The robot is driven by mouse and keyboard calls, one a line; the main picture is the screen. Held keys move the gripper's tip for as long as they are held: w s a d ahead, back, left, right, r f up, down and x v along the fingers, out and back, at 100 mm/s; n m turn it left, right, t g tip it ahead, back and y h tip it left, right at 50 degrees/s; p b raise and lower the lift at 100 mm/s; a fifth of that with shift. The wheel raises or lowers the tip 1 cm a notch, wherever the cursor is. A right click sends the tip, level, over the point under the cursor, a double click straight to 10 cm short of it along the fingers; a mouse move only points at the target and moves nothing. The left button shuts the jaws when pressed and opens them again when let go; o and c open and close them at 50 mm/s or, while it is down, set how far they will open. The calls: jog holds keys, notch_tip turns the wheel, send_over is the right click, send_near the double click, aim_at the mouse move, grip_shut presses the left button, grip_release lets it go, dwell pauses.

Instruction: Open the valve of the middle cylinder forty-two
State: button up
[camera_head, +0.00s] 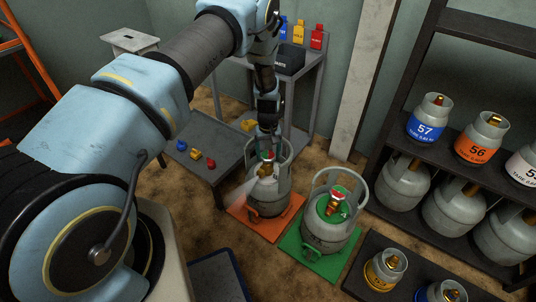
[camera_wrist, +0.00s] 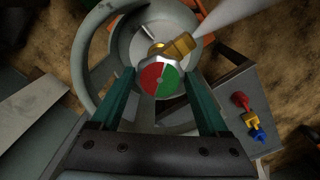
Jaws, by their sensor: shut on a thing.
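A grey gas cylinder (camera_head: 268,196) with a collar stands upright on an orange plate (camera_head: 243,223). My gripper (camera_head: 268,153) reaches down into its collar from above. In the wrist view, the two teal fingers of my gripper (camera_wrist: 161,82) are shut on a round red-and-green valve knob (camera_wrist: 160,80). A brass outlet (camera_wrist: 178,46) sticks out beside the knob, and a pale jet (camera_wrist: 228,17) streams from it; the jet also shows in the head view (camera_head: 239,193). No number is readable on this cylinder, so I cannot tell if it is forty-two.
A second cylinder (camera_head: 330,226) stands close to the right on a green plate (camera_head: 312,261). A low dark table (camera_head: 213,178) on the left holds small coloured fittings. A shelf (camera_head: 440,145) with numbered cylinders stands at right. A blue-edged plate (camera_head: 222,274) lies in front, partly hidden by my body.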

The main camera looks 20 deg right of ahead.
aim_at(269, 155)
jog(key=n, duration=0.4)
jog(key=shift+n+b, duration=0.3)
jog(key=shift+b, duration=0.1)
jog(key=shift+d+n, duration=0.1)
jog(key=shift+n, duration=2.5)
jog(key=o, duration=1.2)
jog(key=shift+o, duration=0.2)
jog(key=shift+r, duration=0.1)
notch_tip(269, 155, up, 11)
jog(key=shift+f, duration=0.2)
